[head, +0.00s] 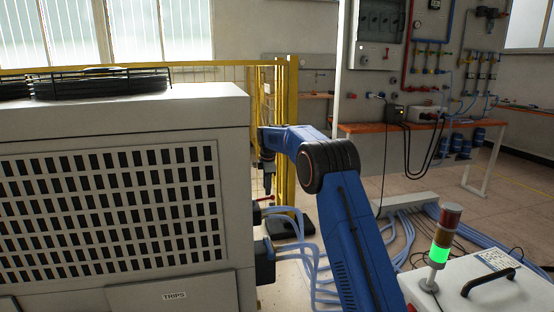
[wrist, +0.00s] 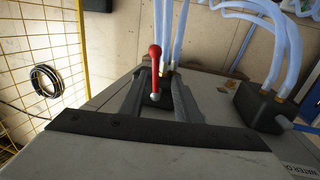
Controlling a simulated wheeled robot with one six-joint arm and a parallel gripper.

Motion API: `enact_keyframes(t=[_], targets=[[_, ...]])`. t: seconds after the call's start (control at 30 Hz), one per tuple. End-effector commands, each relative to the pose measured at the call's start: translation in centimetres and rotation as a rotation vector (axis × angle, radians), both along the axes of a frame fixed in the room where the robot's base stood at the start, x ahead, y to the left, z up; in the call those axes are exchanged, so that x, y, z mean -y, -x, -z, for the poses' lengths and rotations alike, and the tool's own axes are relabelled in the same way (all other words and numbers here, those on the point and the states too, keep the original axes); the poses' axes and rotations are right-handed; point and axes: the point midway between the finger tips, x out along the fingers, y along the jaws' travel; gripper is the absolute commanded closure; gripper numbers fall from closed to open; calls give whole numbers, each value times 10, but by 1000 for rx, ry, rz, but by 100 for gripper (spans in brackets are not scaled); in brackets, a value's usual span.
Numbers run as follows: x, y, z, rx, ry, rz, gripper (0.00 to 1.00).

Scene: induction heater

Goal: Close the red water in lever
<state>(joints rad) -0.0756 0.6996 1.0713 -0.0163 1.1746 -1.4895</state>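The red water in lever (wrist: 155,62) stands out from a dark valve block on the side of the grey cabinet, with pale blue hoses behind it. In the head view the lever (head: 265,198) is small, at the cabinet's right edge. My gripper (wrist: 158,84) has its two dark fingers apart, one on each side of the lever, with visible gaps; contact is not clear. In the head view my gripper (head: 268,184) points down just above the lever, its fingers too small to make out.
The grey cabinet (head: 120,115) fills the left. A second dark valve block (wrist: 258,104) with hoses sits right of the lever in the wrist view. A yellow mesh fence (head: 283,90) stands behind. Blue hoses (head: 305,250) run down to the floor.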

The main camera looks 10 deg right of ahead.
Motion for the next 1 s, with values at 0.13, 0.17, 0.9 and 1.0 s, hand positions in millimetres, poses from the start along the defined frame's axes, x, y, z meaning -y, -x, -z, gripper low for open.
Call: enact_keyframes(t=[0.13, 0.17, 0.9, 1.0], targets=[[0, 5, -24, 1, 0, 0, 70], [0, 5, -29, 2, 0, 0, 70], [2, 33, -128, 3, -5, 21, 70], [3, 42, -135, 7, -10, 47, 70]])
